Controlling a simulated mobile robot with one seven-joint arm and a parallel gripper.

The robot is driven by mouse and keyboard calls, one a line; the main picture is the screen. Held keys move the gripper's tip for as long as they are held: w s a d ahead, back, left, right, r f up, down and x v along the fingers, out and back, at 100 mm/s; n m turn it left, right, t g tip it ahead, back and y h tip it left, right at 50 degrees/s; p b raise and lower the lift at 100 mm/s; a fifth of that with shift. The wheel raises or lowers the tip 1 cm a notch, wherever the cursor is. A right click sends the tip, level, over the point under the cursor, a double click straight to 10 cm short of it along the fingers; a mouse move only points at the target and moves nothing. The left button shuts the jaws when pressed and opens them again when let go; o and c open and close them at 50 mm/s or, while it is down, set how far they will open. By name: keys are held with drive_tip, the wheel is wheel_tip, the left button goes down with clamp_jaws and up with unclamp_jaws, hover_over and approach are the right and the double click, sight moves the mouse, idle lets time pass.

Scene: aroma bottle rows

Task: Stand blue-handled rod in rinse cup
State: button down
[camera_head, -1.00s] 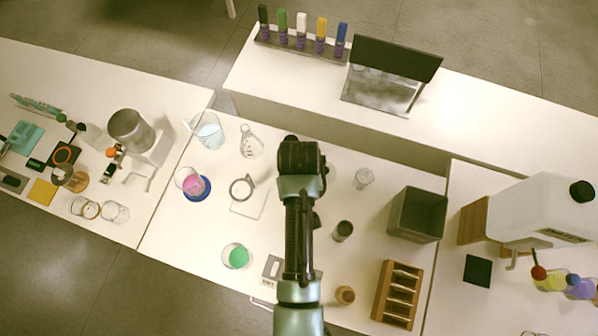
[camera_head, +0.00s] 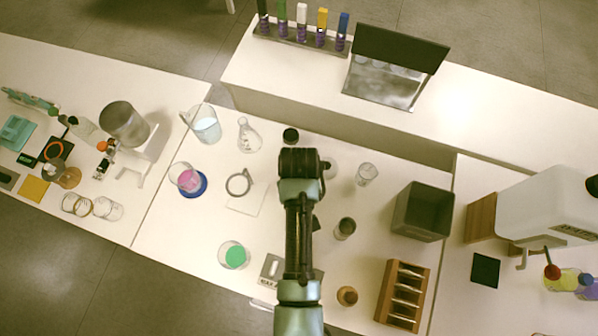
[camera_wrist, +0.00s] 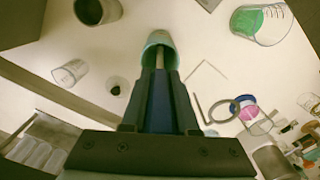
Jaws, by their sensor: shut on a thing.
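My gripper (camera_wrist: 160,92) is shut on the blue-handled rod; in the head view my gripper's body (camera_head: 298,163) hides it. In the wrist view the rod's thin pale shaft (camera_wrist: 160,64) shows just beyond the fingertips. A pale teal-rimmed cup-like thing (camera_wrist: 160,38) lies in line with it, seemingly the rinse cup. The shaft overlaps its mouth; I cannot tell whether it is inside or only in front.
A clear glass (camera_head: 366,174) and a dark cup (camera_head: 345,228) stand to the right, a small black round thing (camera_head: 290,135) behind. A ring stand (camera_head: 238,184), pink beaker (camera_head: 187,178) and green beaker (camera_head: 235,256) stand left. A grey bin (camera_head: 422,211) stands further right.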

drive_tip(key=c, duration=0.6)
unclamp_jaws()
wheel_tip(320, 180, up, 13)
idle(1.2)
